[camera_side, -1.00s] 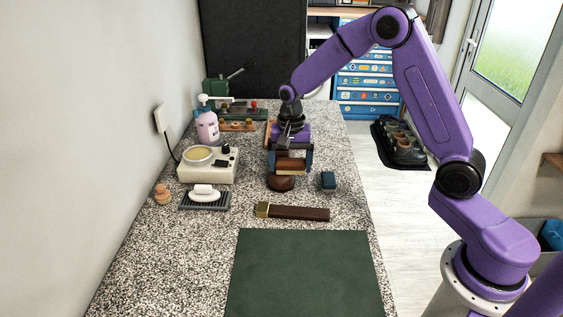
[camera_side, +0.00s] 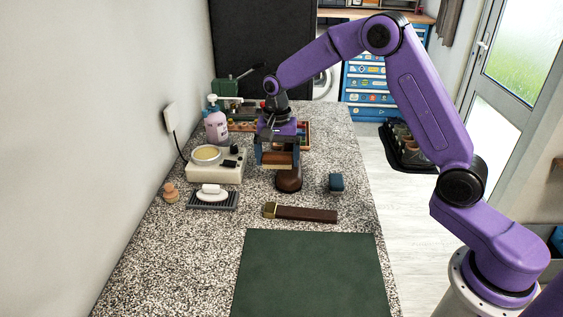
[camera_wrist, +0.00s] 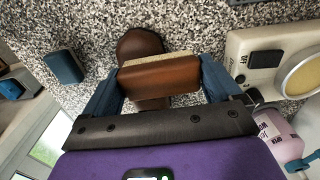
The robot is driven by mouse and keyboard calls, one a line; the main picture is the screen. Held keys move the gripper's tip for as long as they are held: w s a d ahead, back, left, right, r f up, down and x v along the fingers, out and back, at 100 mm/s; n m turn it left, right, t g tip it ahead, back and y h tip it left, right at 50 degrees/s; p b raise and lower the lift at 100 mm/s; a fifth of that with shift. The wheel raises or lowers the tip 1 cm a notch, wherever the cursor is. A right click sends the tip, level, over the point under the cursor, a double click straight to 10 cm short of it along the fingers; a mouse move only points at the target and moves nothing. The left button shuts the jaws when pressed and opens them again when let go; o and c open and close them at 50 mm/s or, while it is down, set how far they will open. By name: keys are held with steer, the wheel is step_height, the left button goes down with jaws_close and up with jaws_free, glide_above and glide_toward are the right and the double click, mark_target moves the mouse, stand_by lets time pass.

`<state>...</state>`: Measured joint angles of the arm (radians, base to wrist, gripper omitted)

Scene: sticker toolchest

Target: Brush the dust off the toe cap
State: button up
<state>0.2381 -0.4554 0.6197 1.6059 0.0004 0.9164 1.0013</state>
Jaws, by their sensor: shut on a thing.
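A brown shoe (camera_side: 289,182) stands on the speckled counter, its rounded toe cap toward the side camera. In the wrist view the toe cap (camera_wrist: 138,43) shows just beyond the brush; the rest is mostly hidden. My gripper (camera_side: 277,156) points down over the shoe, its blue fingers shut on a brown wooden brush (camera_wrist: 160,76) with a pale bristle strip. In the side view the brush (camera_side: 278,158) is above and slightly left of the toe cap. I cannot tell whether the bristles touch the shoe. Dust on the toe cap is too small to make out.
A white device with a round yellow pad (camera_side: 215,171), a pump bottle (camera_side: 215,126) and a soap dish (camera_side: 213,202) stand left. A small blue block (camera_side: 336,183) sits right. A dark strap-like tool (camera_side: 305,214) lies in front, before the bare green mat (camera_side: 310,275).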

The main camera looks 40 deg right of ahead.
steer(key=shift+r, duration=2.85)
